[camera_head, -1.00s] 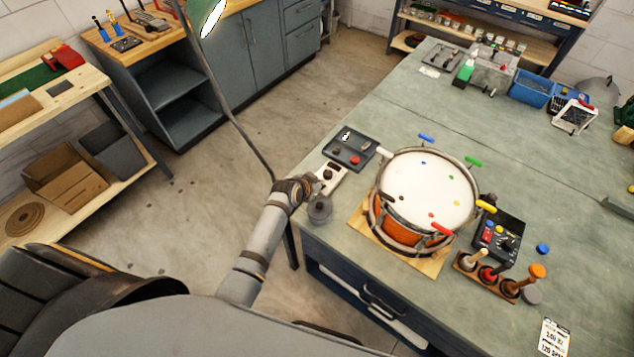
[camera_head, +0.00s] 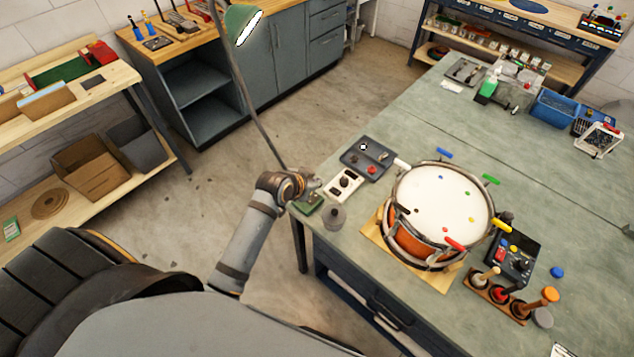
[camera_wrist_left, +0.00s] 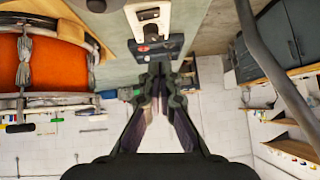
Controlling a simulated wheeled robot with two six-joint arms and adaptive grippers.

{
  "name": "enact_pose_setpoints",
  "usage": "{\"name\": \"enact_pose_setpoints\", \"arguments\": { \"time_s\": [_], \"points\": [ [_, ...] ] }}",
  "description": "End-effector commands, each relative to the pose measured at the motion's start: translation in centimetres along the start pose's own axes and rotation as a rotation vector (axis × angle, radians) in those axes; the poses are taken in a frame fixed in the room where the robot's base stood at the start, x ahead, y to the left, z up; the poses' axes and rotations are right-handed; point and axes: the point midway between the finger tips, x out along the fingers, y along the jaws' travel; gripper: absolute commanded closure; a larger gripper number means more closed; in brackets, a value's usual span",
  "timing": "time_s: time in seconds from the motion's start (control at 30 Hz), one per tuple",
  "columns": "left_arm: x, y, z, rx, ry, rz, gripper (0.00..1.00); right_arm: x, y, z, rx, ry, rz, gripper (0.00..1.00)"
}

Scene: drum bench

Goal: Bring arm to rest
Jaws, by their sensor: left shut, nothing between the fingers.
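My left gripper (camera_head: 311,186) is at the left edge of the bench, beside the white control box (camera_head: 344,184) and near a small green block (camera_head: 308,205). It is shut and empty. In the left wrist view its fingers (camera_wrist_left: 158,72) point up the picture. The white box also shows there (camera_wrist_left: 149,20), beyond the fingertips. I cannot tell whether the gripper touches anything. The drum (camera_head: 437,204), with an orange shell and coloured keys round its rim, stands on a wooden board to the right. My right gripper is not in view.
A dark tray (camera_head: 367,158) and a grey round weight (camera_head: 334,217) lie close to the gripper. A lamp pole (camera_head: 262,125) rises behind it. A wooden holder with several handled tools (camera_head: 497,296) stands at the right front. Open floor lies to the left.

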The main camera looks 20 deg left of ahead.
Motion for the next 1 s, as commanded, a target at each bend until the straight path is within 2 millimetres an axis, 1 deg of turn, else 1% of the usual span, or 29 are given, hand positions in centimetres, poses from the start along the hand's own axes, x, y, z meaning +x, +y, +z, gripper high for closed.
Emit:
{"name": "enact_pose_setpoints", "arguments": {
  "time_s": [0.47, 0.57, 0.67, 0.8, 1.0],
  "points": [
    [0.0, 0.0, 0.0, 0.000, 0.000, 0.000, 1.00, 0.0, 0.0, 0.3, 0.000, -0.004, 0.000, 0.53],
    [-0.6, 0.1, 0.8, -0.006, -0.025, -0.001, 1.00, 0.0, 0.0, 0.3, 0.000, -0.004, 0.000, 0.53],
    [-2.6, 0.6, 3.3, -0.035, -0.103, -0.009, 1.00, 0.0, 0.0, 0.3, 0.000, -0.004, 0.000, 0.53],
    [-6.6, 1.2, 7.2, -0.094, -0.238, -0.036, 1.00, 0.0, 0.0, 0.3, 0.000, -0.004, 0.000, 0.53],
    [-12.0, 1.8, 11.3, -0.175, -0.395, -0.092, 1.00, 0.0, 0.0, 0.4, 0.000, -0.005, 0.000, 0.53]
  ]
}}
